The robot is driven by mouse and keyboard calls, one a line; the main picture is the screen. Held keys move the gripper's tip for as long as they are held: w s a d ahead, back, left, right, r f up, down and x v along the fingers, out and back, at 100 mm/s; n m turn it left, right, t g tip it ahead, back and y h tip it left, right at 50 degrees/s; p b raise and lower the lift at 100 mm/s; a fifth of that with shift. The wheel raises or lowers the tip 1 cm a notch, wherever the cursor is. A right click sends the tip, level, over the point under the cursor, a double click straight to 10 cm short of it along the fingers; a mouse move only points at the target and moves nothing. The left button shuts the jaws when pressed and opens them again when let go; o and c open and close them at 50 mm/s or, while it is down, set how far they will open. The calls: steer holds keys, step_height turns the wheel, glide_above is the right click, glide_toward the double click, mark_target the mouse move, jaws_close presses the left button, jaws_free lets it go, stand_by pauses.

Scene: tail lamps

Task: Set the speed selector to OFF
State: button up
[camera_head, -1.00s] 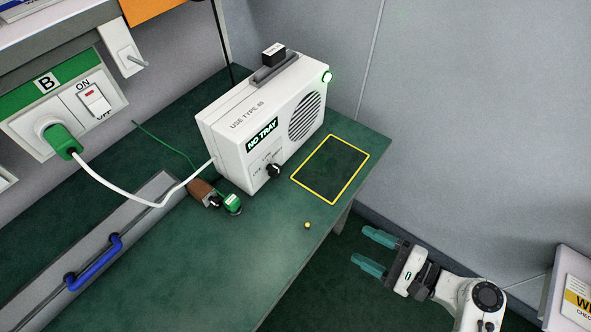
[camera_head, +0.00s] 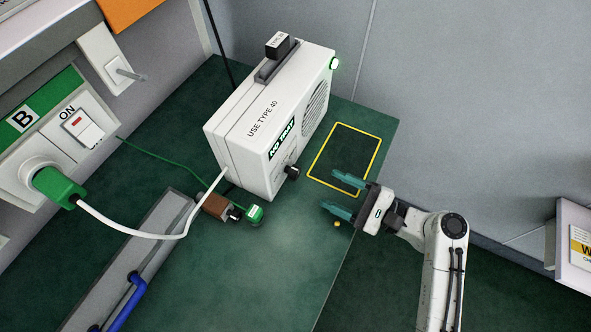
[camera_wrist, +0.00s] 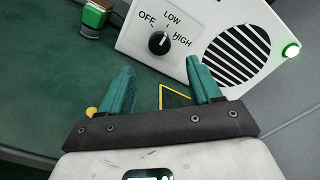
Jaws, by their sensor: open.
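The speed selector is a black round knob (camera_wrist: 158,43) on the front of a white fan box (camera_head: 245,135), marked OFF, LOW and HIGH. In the wrist view its white pointer mark appears to face up and right, toward LOW. The knob also shows in the head view (camera_head: 292,172), where its labels are too small to read. My gripper (camera_head: 328,191) is open and empty, with teal fingers. It is over the bench's right edge, to the right of the knob and apart from it. In the wrist view the knob lies just beyond the gap between the fingertips (camera_wrist: 160,66).
A yellow-outlined rectangle (camera_head: 374,160) marks the bench beside the box. A small yellow ball (camera_head: 337,224) lies below my gripper. A brown-handled item (camera_head: 215,207) and a green-topped item (camera_head: 254,214) lie left of the knob. A white cable (camera_head: 150,236) runs to a green plug (camera_head: 57,188).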

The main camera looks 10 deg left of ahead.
mark_target(298, 175)
steer(key=x, duration=0.9)
steer(key=c, duration=1)
